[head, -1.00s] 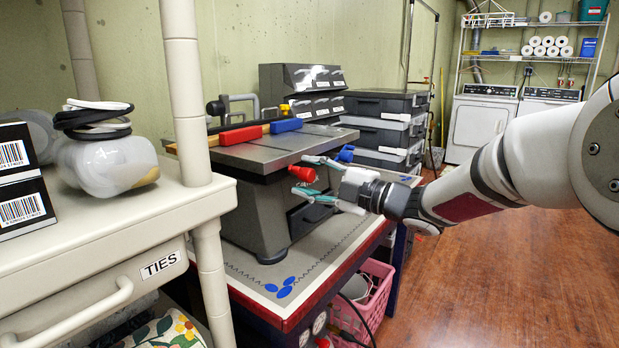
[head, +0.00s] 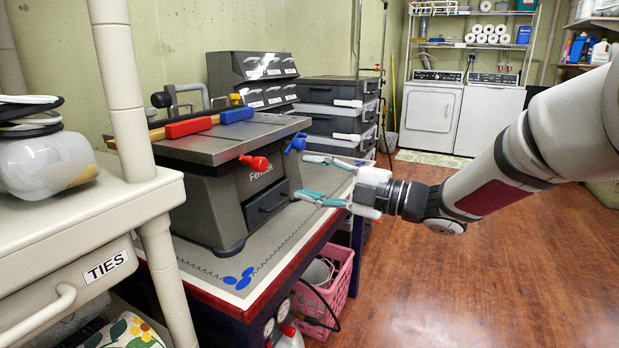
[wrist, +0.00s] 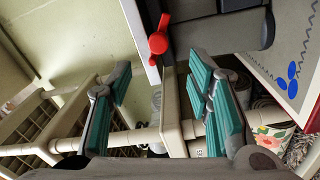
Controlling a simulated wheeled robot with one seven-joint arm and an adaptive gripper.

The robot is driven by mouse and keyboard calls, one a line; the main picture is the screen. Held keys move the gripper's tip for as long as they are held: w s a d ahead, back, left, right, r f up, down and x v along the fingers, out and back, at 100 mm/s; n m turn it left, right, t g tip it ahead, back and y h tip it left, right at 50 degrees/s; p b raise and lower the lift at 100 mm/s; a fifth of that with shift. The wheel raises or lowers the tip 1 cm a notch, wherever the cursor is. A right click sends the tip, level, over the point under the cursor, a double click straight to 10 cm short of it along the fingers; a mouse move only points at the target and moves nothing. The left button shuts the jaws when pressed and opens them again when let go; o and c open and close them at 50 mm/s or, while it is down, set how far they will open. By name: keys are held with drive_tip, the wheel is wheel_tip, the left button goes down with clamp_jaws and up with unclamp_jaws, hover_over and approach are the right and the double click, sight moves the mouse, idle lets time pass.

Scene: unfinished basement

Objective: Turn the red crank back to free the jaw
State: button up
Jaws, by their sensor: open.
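A cream shelf unit (head: 130,200) labelled TIES stands at the near left. Dark stacked drawers (head: 335,110) stand behind the bench. A pink basket (head: 335,295) is under the bench. The wooden floor (head: 470,270) on the right is open.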

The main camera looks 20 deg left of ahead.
sight(265, 166)
drive_tip(key=a+m, duration=0.3)
drive_tip(key=a+m+p, duration=0.1)
drive_tip(key=a+m, duration=0.1)
drive_tip(key=a, duration=0.2)
drive_tip(key=a+m+p, duration=0.1)
drive_tip(key=a+m, duration=0.2)
drive_tip(key=shift+w+a+r+m+g+h, duration=0.3)
drive_tip(key=shift+w+a+r, duration=0.05)
drive_tip(key=shift+a+r, duration=0.05)
idle(0.5)
clamp_jaws()
